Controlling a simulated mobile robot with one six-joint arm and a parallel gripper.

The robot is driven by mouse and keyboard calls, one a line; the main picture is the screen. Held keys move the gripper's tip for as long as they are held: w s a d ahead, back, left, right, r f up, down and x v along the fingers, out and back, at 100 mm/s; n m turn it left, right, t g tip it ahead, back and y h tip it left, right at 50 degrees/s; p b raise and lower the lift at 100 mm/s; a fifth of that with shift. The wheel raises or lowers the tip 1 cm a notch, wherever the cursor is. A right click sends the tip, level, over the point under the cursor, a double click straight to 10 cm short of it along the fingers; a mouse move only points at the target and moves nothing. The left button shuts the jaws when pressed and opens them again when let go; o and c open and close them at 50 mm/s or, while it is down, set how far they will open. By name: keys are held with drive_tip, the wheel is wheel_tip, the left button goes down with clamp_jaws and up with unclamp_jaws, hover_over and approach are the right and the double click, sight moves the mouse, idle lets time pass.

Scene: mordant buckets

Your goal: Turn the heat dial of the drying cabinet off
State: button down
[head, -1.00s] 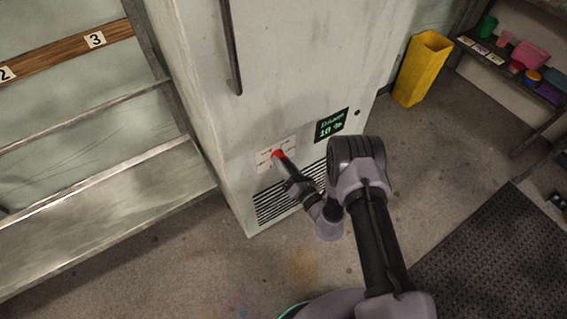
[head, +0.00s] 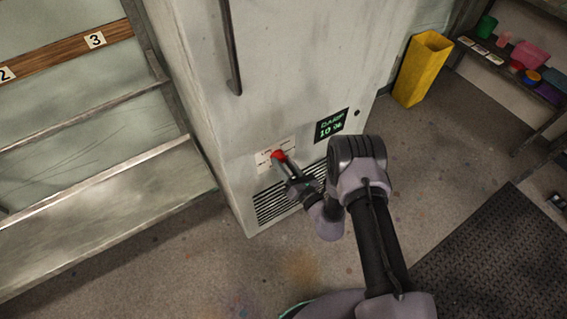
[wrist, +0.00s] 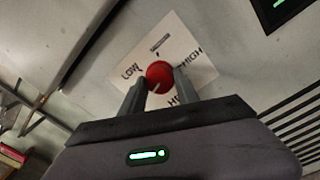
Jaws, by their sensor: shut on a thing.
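The heat dial (head: 277,155) is a red round knob low on the front of the pale drying cabinet (head: 290,75). A small pale mark shows on the knob's lower edge. My gripper (wrist: 159,80) is shut on the dial, one finger on each side. In the head view my gripper (head: 284,162) reaches it from the lower right, and its fingers are small there.
A dark display (head: 331,126) with green text, seemingly 10 %, is right of the dial, above a vent grille (head: 272,203). A long handle (head: 231,50) runs above. A metal rack (head: 100,190) stands left, a yellow bin (head: 424,70) right. Open floor lies in front.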

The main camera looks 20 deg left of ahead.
drive_tip(key=c, duration=0.9)
unclamp_jaws()
drive_tip(key=p+v, duration=0.6)
drive_tip(key=v, duration=1.1)
drive_tip(key=shift+s, duration=0.2)
drive_tip(key=shift+d, duration=0.1)
